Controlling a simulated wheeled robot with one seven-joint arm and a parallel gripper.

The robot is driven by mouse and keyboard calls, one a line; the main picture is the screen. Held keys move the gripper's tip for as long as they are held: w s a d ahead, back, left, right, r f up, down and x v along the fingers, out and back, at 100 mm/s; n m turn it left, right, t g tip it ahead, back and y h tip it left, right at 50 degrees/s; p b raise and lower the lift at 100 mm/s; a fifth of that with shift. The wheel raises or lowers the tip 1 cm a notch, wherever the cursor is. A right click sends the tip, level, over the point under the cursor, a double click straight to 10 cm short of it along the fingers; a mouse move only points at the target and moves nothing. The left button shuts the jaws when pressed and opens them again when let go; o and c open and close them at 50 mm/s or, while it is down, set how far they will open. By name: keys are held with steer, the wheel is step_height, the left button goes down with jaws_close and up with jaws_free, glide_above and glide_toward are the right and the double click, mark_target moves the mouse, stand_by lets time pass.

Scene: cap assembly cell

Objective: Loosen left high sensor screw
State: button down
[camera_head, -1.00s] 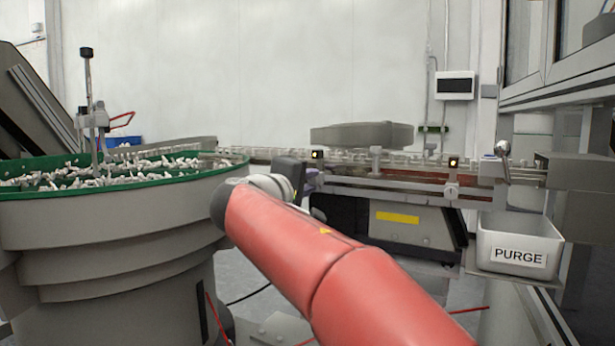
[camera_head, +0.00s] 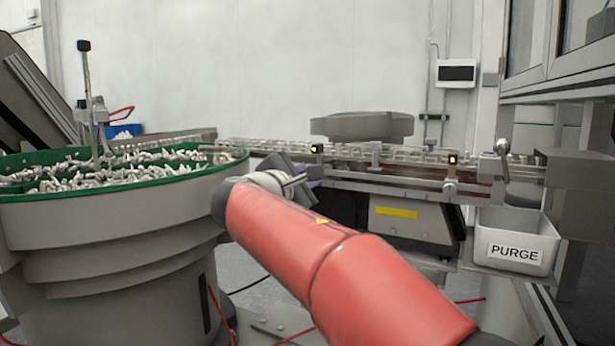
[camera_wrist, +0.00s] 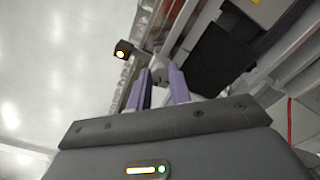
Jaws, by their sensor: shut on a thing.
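The left high sensor (camera_head: 317,149) is a small black block with a lit lamp on the rail's left part. In the wrist view the sensor (camera_wrist: 123,50) shows its glowing lamp at upper left. My gripper (camera_wrist: 161,78) has two purple fingers on either side of a small pale grey screw knob (camera_wrist: 158,68) below the sensor, and is shut on it. In the head view my gripper (camera_head: 312,178) is at the rail's left end, tilted; its fingertips and the screw are largely hidden there.
A second sensor (camera_head: 452,160) with an orange lamp sits right on the rail (camera_head: 400,176), a knob (camera_head: 450,188) below it. A lever with a ball (camera_head: 502,147) stands further right. The PURGE bin (camera_head: 515,240) hangs below. A green-rimmed feeder bowl (camera_head: 110,240) stands close left.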

steer(key=shift+f+n, duration=0.1)
steer(key=shift+n, duration=0.6)
steer(key=c, duration=1.3)
jaws_free()
steer(key=shift+s, duration=0.1)
steer(key=b+v, duration=0.1)
steer(key=v, duration=0.6)
steer(key=shift+s+a, duration=0.25)
steer(key=shift+s, duration=0.05)
